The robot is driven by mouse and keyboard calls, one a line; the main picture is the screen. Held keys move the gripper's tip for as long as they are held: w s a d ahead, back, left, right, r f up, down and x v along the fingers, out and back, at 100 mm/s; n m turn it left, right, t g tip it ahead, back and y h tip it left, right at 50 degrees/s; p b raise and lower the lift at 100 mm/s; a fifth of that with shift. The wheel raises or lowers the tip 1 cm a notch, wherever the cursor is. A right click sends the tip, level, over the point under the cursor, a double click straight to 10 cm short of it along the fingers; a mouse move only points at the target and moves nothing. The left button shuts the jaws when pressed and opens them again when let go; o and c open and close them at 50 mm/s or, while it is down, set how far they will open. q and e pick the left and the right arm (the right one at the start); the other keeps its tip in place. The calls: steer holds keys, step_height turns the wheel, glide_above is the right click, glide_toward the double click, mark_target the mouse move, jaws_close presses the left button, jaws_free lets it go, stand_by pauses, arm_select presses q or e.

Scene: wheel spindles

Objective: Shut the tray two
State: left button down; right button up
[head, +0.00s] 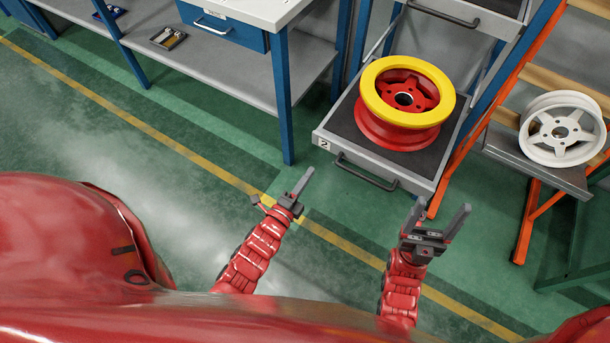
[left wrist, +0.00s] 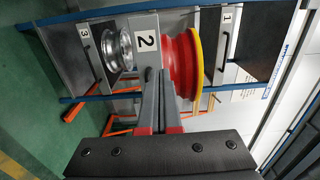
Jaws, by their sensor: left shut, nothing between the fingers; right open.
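Tray two (head: 324,144) is pulled out of the rack in the head view, with its label "2" at the front left corner and a dark bar handle (head: 366,172) on its front. A red wheel with a yellow rim (head: 407,92) lies on it. The label side of the tray (left wrist: 146,45) also shows in the left wrist view. My left gripper (head: 304,182) is shut and empty, in front of and below the tray's front left part. It also shows in the left wrist view (left wrist: 160,84). My right gripper (head: 440,220) is open and empty, in front of the tray's right end.
A blue workbench (head: 283,90) with a lower shelf stands left of the tray. At the right, a white wheel (head: 562,130) rests on an orange-framed stand (head: 526,222). Another tray (head: 470,12) is above tray two. The green floor in front is clear.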

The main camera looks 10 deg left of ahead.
mark_target(331, 143)
arm_select(q)
steer(key=p+x, duration=0.2)
steer(key=x, duration=0.8)
steer(key=shift+w+d+f, duration=0.1)
steer(key=shift+w, duration=0.15)
